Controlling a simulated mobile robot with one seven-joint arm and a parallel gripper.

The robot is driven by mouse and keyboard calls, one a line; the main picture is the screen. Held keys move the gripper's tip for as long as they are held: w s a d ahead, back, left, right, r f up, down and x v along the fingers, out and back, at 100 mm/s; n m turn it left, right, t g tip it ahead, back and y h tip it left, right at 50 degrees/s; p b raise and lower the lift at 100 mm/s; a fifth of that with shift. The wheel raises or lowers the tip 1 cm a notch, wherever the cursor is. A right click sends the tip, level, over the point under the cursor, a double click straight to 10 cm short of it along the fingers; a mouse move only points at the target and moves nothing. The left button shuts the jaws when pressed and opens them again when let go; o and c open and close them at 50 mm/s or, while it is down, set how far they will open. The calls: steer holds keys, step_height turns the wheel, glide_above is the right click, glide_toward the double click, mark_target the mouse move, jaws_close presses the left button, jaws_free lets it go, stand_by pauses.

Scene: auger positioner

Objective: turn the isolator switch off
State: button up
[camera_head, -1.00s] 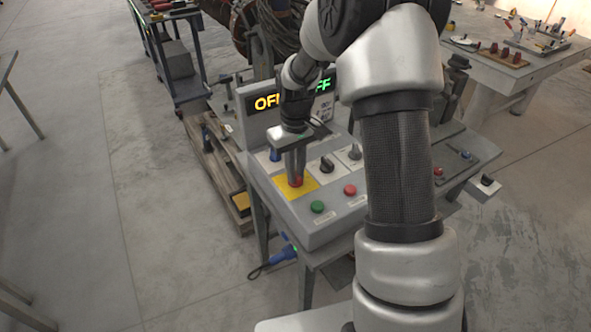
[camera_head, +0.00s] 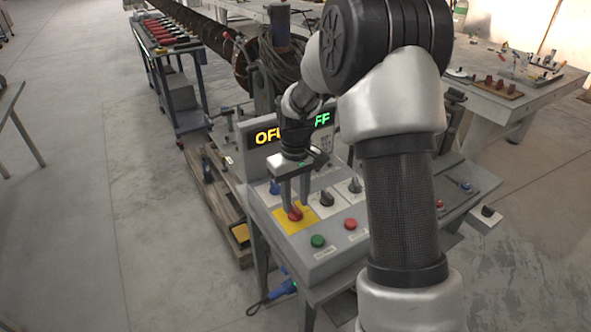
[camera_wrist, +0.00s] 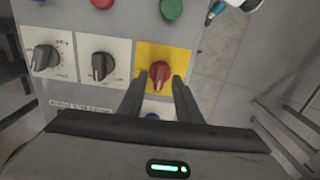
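The isolator switch is a red rotary knob (camera_head: 295,213) on a yellow plate (camera_head: 281,221) at the front left of the grey control panel. It also shows in the wrist view as a red knob (camera_wrist: 159,73) on its yellow plate (camera_wrist: 178,56). My gripper (camera_head: 294,205) points down over the knob. In the wrist view my gripper (camera_wrist: 158,82) has its two fingers apart, one on each side of the knob's lower part. A gap seems to show between fingers and knob; contact cannot be told. The display (camera_head: 265,135) shows lit text, partly hidden by my arm.
Black knobs (camera_head: 326,198), a green button (camera_head: 317,240) and a red button (camera_head: 350,223) sit close by on the panel. A tool cart (camera_head: 170,60) stands behind at left.

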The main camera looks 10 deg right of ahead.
mark_target(296, 208)
step_height(296, 208, up, 16)
steer(key=p, duration=0.1)
steer(key=shift+f, duration=0.2)
